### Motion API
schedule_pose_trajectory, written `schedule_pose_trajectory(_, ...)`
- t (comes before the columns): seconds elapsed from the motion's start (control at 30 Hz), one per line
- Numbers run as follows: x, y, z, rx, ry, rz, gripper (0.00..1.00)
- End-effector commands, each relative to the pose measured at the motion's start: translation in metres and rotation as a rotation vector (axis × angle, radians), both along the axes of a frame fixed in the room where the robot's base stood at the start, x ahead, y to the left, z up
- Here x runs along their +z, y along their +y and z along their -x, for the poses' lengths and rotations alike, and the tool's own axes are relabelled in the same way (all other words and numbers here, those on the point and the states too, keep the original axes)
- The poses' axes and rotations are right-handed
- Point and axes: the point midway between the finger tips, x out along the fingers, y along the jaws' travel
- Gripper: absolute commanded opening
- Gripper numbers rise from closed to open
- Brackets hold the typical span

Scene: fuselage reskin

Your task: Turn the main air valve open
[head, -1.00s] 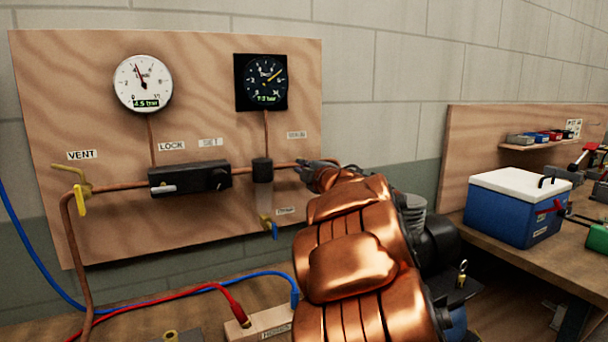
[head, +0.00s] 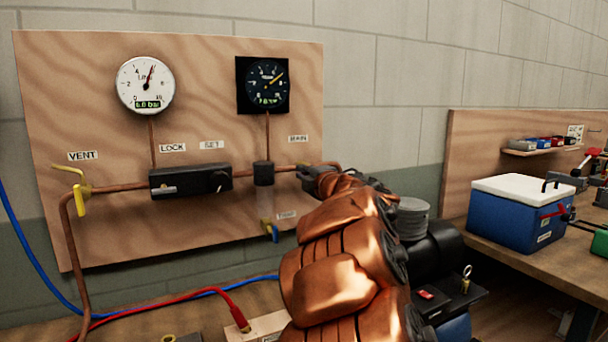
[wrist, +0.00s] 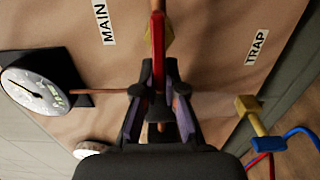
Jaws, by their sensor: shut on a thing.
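The main air valve sits under the MAIN label (head: 298,138) on the plywood panel (head: 210,60); in the head view my gripper (head: 316,178) and arm cover it. In the wrist view its red lever (wrist: 158,52) lies between my fingers (wrist: 158,78), with a bit of yellow valve body (wrist: 169,36) beside it. My gripper is shut on the red lever. The lever appears to run along the line of the copper pipe (wrist: 157,6). The left white gauge (head: 146,85) shows about 6.0 bar; the black gauge (head: 264,84) shows about 7 bar.
A yellow vent valve (head: 80,195) is at the panel's left. A black regulator block (head: 190,181) is mid-panel. The blue-handled trap valve (wrist: 262,144) is close to my gripper. Blue and red hoses (head: 215,291) cross the bench. A blue cooler (head: 515,215) stands at right.

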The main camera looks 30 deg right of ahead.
Motion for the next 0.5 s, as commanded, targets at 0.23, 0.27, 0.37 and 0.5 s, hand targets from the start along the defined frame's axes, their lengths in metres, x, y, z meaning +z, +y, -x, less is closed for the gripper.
schedule_pose_trajectory(0.23,-0.0010,0.0001,-0.0001,0.000,0.002,0.000,0.31)
schedule_pose_trajectory(0.27,-0.0010,0.0001,0.0000,0.000,0.002,0.000,0.34)
schedule_pose_trajectory(0.37,-0.0008,0.0000,0.0000,0.000,0.001,0.000,0.35)
schedule_pose_trajectory(0.5,-0.0006,-0.0001,0.0000,0.000,0.001,0.000,0.35)
